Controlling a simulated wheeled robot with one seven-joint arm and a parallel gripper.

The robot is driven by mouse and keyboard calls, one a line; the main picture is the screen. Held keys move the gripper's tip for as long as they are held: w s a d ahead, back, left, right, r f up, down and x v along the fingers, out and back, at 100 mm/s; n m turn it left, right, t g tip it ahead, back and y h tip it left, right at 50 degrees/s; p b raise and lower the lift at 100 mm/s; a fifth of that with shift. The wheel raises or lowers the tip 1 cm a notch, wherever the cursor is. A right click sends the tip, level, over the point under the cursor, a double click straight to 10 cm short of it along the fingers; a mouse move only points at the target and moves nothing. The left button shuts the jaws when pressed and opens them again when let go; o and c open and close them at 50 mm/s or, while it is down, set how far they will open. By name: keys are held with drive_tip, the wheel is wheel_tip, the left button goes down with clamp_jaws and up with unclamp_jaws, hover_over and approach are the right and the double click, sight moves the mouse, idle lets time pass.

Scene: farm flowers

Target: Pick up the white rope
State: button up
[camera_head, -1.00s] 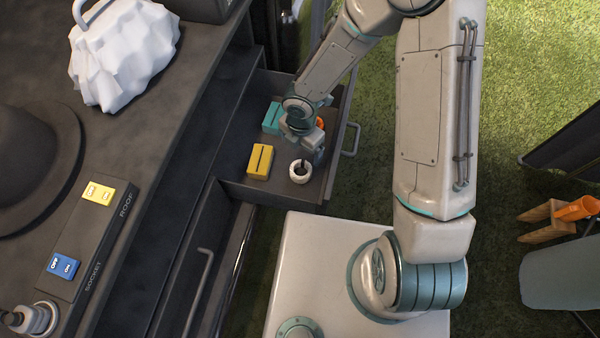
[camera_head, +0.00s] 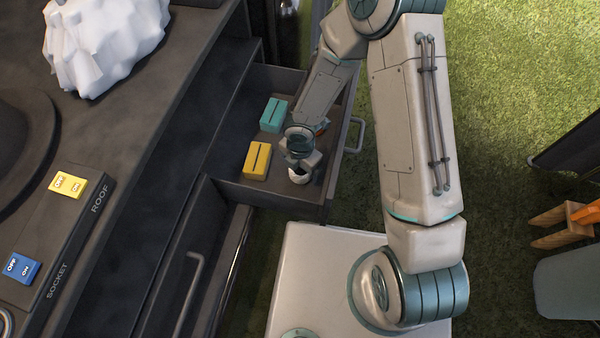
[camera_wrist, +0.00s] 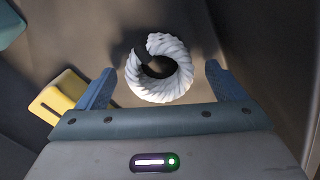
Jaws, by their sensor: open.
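The white rope (camera_wrist: 160,82) is a small twisted coil lying on the floor of the open drawer. In the wrist view it sits between and slightly ahead of the two open fingers of my gripper (camera_wrist: 158,88), with a gap on each side. In the head view the rope (camera_head: 299,176) is partly hidden under my gripper (camera_head: 302,162), which is right above it. My gripper is open and holds nothing.
A yellow block (camera_head: 257,160) lies left of the rope and a teal block (camera_head: 273,115) farther back, both in the drawer (camera_head: 275,192). The drawer's walls and front handle (camera_head: 355,135) are close on the right.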

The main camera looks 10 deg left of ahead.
drive_tip(key=shift+f, duration=0.45)
drive_tip(key=shift+r, duration=0.1)
drive_tip(key=c, duration=1.2)
